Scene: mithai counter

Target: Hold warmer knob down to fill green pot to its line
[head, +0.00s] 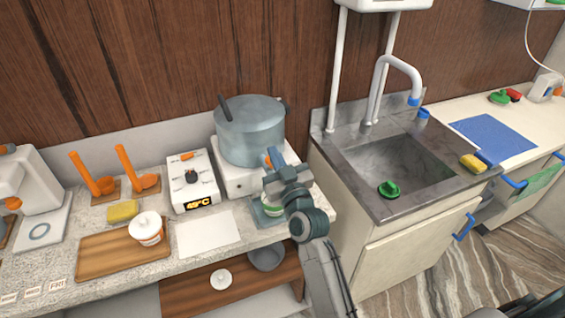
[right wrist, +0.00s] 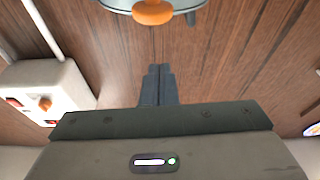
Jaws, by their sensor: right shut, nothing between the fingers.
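The warmer (head: 237,180) is a white unit with a large grey steel pot (head: 251,130) on top. An orange knob (head: 267,161) shows at its front, partly behind my right gripper (head: 274,168). In the right wrist view an orange knob (right wrist: 152,12) lies at the top edge, before a pale rim. There the right gripper's fingers (right wrist: 157,82) are shut together and empty, and appear apart from that knob. The small green pot (head: 271,209) stands below the gripper, largely hidden by my arm; its fill line cannot be made out. My left gripper is not in view.
A white box with a 49°C display (head: 193,181) stands left of the warmer. Farther left are a wooden tray (head: 95,256), a white tub (head: 146,229) and orange ladles (head: 139,170). A sink (head: 398,170) is at right. A white sheet (head: 208,234) lies flat in front.

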